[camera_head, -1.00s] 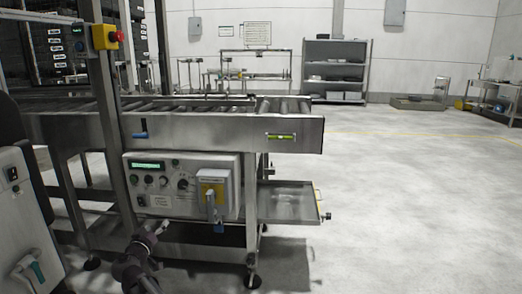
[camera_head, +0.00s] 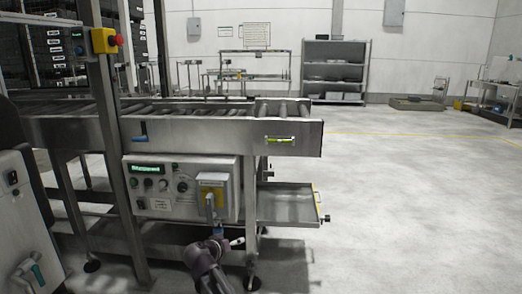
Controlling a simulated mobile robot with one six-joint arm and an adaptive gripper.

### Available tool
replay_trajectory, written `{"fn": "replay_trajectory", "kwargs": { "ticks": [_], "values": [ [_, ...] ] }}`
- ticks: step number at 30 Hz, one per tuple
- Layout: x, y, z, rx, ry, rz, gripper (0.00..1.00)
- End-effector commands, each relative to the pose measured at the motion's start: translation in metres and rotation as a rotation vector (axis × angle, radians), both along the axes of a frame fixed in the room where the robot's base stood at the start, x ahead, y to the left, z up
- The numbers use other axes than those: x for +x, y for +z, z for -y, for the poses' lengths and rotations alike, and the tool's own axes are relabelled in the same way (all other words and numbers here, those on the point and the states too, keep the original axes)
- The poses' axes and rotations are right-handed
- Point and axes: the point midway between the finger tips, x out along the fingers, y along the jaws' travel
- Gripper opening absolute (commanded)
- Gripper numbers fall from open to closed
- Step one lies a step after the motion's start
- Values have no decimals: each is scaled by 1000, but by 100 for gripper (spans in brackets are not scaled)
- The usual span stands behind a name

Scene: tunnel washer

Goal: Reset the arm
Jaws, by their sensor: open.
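My dark arm rises from the bottom edge of the head view, left of centre. My gripper (camera_head: 236,242) is at its upper end, small, and open. Nothing shows between its fingers. It is just below the grey control panel (camera_head: 165,190), under the panel's lower right corner.
A roller conveyor (camera_head: 220,134) runs above the panel. A metal tray (camera_head: 287,204) juts out to the right, with a frame leg (camera_head: 250,262) below. A post with a red stop button (camera_head: 117,40) stands left. The floor on the right is clear.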

Motion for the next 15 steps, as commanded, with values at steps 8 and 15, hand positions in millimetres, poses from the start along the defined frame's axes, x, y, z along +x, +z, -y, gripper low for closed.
{"fn": "replay_trajectory", "kwargs": {
  "ticks": [8,15],
  "values": [
    [-33,-31,109,64,-128,-271,93],
    [-75,-54,177,159,-180,-502,93]
  ]
}}
